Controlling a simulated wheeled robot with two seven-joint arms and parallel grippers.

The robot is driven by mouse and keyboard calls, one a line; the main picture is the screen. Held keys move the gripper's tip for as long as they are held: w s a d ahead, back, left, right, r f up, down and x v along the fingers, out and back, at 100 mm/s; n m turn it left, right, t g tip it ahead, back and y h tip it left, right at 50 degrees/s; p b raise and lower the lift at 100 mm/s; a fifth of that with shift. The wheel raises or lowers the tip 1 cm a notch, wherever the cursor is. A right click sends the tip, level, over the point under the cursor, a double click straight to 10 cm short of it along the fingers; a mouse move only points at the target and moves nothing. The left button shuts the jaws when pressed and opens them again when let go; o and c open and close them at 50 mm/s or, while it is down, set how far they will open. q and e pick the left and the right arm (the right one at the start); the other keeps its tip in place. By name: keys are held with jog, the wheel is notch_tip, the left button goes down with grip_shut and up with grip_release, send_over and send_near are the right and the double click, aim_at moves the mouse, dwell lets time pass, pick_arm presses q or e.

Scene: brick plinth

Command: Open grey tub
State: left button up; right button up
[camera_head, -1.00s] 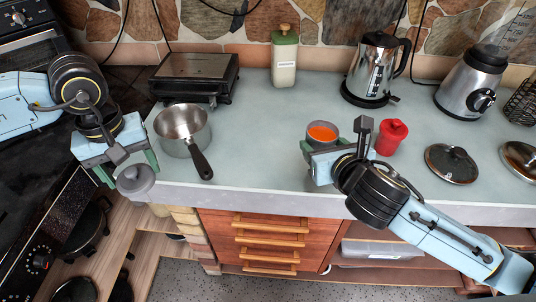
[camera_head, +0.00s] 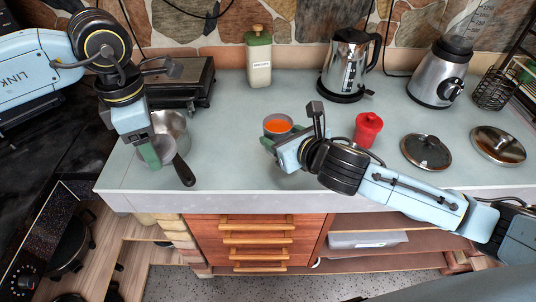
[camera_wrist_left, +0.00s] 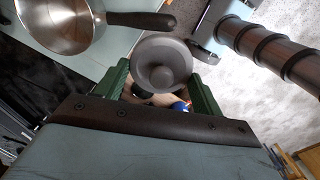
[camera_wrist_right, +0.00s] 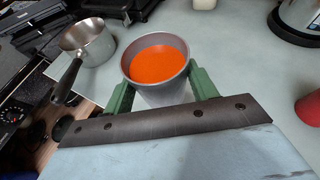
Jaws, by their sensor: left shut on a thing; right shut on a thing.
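The grey tub (camera_head: 277,136) stands on the counter, its top open and orange contents showing; it also shows in the right wrist view (camera_wrist_right: 160,94). My right gripper (camera_head: 284,146) is shut on the tub, its green fingers on either side of the wall. The grey round lid with a knob (camera_wrist_left: 164,65) is off the tub. My left gripper (camera_head: 154,153) is shut on this lid, between its green fingers. In the head view the lid is partly hidden by the gripper, near the counter's front left and in front of the saucepan.
A steel saucepan (camera_head: 173,127) with a dark handle stands beside my left gripper. A red shaker (camera_head: 367,130) and a glass lid (camera_head: 426,152) are right of the tub. A kettle (camera_head: 347,65), green-topped canister (camera_head: 259,60) and blender (camera_head: 440,80) stand behind. Counter between saucepan and tub is clear.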

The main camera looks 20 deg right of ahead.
aim_at(275, 119)
jog(key=w, duration=0.1)
jog(key=w+n+y+p, duration=0.1)
jog(key=shift+w+a+r+n+g+y, duration=0.15)
jog(key=shift+w+a+n+g+y, duration=0.15)
jog(key=shift+a, duration=0.05)
jog(key=shift+w+d+r+n+y+p, duration=0.1)
jog(key=shift+w+r+n+y+p, duration=0.15)
jog(key=shift+w, duration=0.4)
jog(key=shift+w+r+n+y+p, duration=0.15)
jog(key=shift+w+n+y, duration=0.1)
jog(key=shift+w, duration=0.35)
jog(key=shift+w+d+r+g, duration=0.1)
jog(key=shift+w+g, duration=0.2)
jog(key=shift+w, duration=0.05)
pick_arm(q)
jog(key=s+d+r+n, duration=0.1)
jog(key=d+r+n, duration=0.3)
jog(key=n, duration=0.9)
jog(key=s+d+r+n+b, duration=0.1)
jog(key=d+r+n, duration=0.3)
jog(key=d+n, duration=0.6)
jog(key=shift+d+n, duration=0.4)
jog(key=shift+n, duration=1.1)
pick_arm(e)
jog(key=shift+f, duration=5)
pick_arm(q)
jog(key=shift+f, duration=0.15)
pick_arm(e)
jog(key=shift+f, duration=0.2)
jog(key=o, duration=1.5)
